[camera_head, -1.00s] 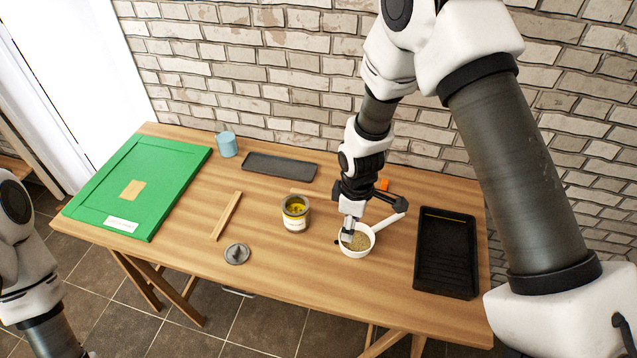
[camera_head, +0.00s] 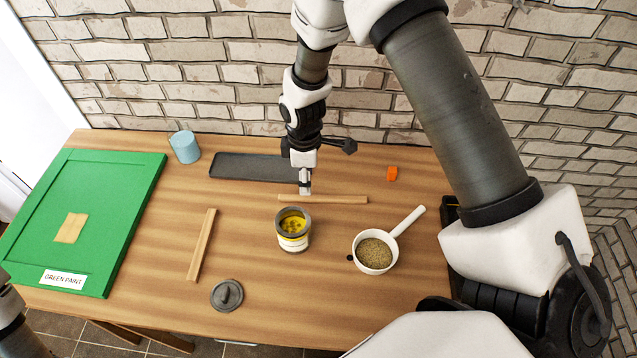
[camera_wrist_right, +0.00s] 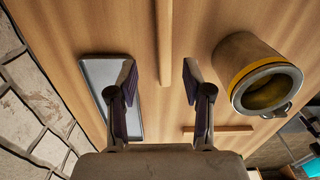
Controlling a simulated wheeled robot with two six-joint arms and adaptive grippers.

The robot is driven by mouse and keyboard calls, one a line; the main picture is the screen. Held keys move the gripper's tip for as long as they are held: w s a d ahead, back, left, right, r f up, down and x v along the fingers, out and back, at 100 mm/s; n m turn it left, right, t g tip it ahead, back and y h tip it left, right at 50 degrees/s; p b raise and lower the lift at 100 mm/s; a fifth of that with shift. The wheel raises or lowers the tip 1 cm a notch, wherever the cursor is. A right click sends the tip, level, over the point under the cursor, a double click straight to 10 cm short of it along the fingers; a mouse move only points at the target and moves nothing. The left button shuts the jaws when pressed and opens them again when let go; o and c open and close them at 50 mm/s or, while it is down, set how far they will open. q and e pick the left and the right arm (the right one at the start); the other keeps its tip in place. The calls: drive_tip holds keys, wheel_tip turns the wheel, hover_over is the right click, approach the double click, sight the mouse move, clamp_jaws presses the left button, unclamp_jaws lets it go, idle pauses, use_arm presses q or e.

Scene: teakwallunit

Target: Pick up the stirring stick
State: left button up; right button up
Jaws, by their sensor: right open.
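Two thin wooden sticks lie on the table, and I cannot tell for sure which is the stirring stick. One stick (camera_head: 335,199) lies left to right behind the paint can; the other (camera_head: 201,245) lies further left, pointing front to back. My right gripper (camera_head: 305,188) is open and empty above the left end of the back stick. In the right wrist view that stick (camera_wrist_right: 165,40) lines up between the open fingers of the gripper (camera_wrist_right: 160,75), and the other stick (camera_wrist_right: 225,129) is farther off. Only a bit of my left arm shows; its gripper is out of view.
An open yellow paint can (camera_head: 294,232) stands just in front of the back stick. A dark tray (camera_head: 245,167) lies close behind and left. A white pan (camera_head: 374,256) of grains is to the right, an orange block (camera_head: 392,173) behind it. A grey lid (camera_head: 227,295) lies in front.

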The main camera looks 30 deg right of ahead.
sight(306, 197)
drive_tip(key=f, duration=0.1)
drive_tip(key=f+p, duration=0.1)
drive_tip(key=f, duration=0.3)
drive_tip(key=shift+s+a+p, duration=0.3)
drive_tip(key=shift+p, duration=0.05)
drive_tip(key=shift+w+f, duration=0.15)
drive_tip(key=shift+f, duration=0.3)
drive_tip(key=shift+r, duration=0.1)
clamp_jaws()
